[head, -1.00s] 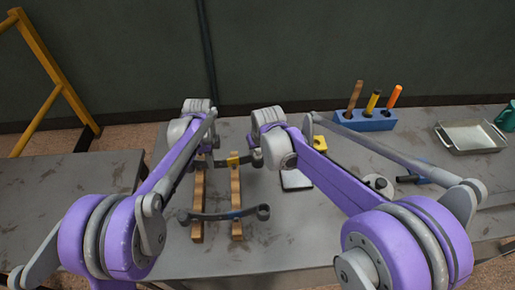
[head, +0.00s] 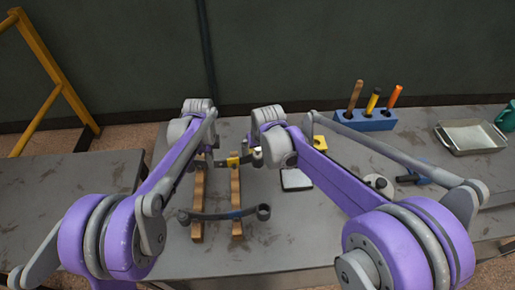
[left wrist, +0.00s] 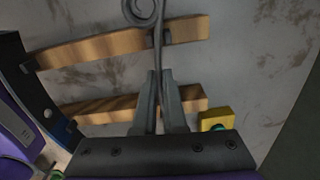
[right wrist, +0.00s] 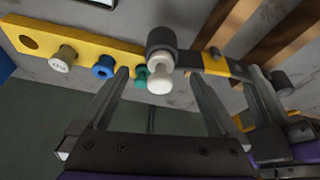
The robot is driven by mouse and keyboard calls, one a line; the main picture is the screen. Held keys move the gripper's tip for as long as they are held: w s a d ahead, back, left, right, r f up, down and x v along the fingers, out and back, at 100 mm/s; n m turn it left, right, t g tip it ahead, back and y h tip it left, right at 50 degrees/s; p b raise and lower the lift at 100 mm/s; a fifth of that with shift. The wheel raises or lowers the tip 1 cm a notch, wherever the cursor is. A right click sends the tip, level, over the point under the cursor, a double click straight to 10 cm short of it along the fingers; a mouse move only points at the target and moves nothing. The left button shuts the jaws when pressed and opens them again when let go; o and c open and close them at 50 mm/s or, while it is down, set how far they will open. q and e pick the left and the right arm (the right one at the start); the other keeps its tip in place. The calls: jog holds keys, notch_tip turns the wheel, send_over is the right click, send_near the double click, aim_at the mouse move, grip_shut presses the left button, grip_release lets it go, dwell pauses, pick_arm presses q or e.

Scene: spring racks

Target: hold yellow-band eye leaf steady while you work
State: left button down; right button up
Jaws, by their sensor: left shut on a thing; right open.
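The yellow-band eye leaf (head: 233,161) lies across the far part of two wooden rails in the head view, partly behind my arms. My left gripper (left wrist: 158,78) is shut on the dark leaf, seen edge-on, with a curled eye beyond the fingers. The yellow band (right wrist: 215,63) shows in the right wrist view, between one end eye (right wrist: 163,38) and my left gripper's fingers. A white bushing (right wrist: 159,80) sits at that eye; how deep it is seated is unclear. My right gripper (right wrist: 158,72) is open, its fingers on either side of the bushing.
A blue-band leaf (head: 225,215) lies across the near part of the rails (head: 198,205). A yellow board (right wrist: 90,45) holds grey, blue and green bushings close by my right gripper. A blue tool block (head: 365,121) and metal tray (head: 470,137) stand at the right.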

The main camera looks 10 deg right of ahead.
jog(key=shift+r, duration=3.35)
pick_arm(q)
jog(key=c, duration=0.9)
grip_release()
